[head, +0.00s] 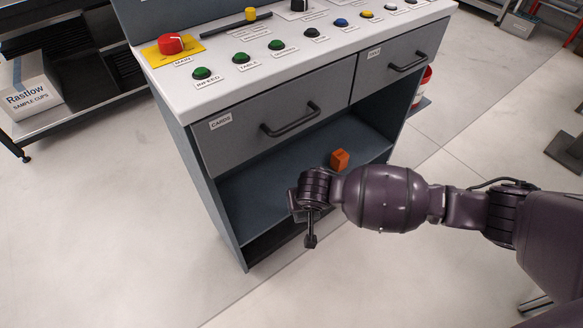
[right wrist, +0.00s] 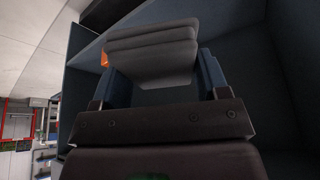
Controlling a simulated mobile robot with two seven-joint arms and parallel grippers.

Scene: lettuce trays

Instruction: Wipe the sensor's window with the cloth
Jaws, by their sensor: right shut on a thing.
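My right gripper (right wrist: 160,78) is shut on a folded grey cloth (right wrist: 152,48), which spans between the two fingers in the right wrist view. In the head view my right gripper (head: 311,228) is in front of the console's open shelf; the cloth is hard to make out there. A small orange block (head: 340,159) sits on the shelf, just behind my right wrist. Part of it shows at the left of the cloth in the right wrist view (right wrist: 104,60). I cannot tell whether it is the sensor, and no window is visible. My left gripper is not in view.
The grey console (head: 222,148) has two handled drawers above the shelf and a white top with buttons and a red knob (head: 170,43). A bench with a sample cups box (head: 30,88) stands at the left. The floor in front is clear.

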